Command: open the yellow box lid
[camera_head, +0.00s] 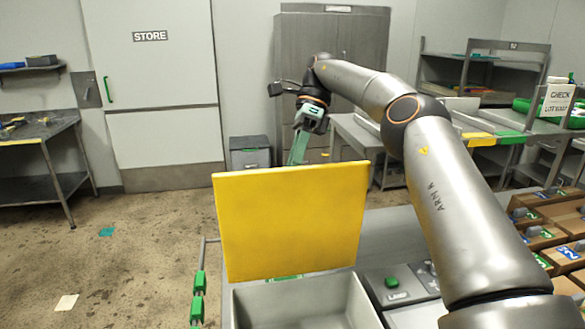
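The yellow lid (292,222) stands close to upright at the far edge of a grey box (300,304). The box is open on top, and its pale inside shows below the lid. My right arm reaches over from the right. Its gripper (299,148) is behind the lid's top edge, with a green finger pointing down. The fingertips are hidden by the lid, so I cannot tell whether they touch it or are open. My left gripper is not in view.
A grey panel with a green button (392,282) sits right of the box. Trays with numbered labels (570,251) fill the right side. Green handles (198,296) on a rail stand at the left. The floor at left is mostly clear, before a bench (40,140).

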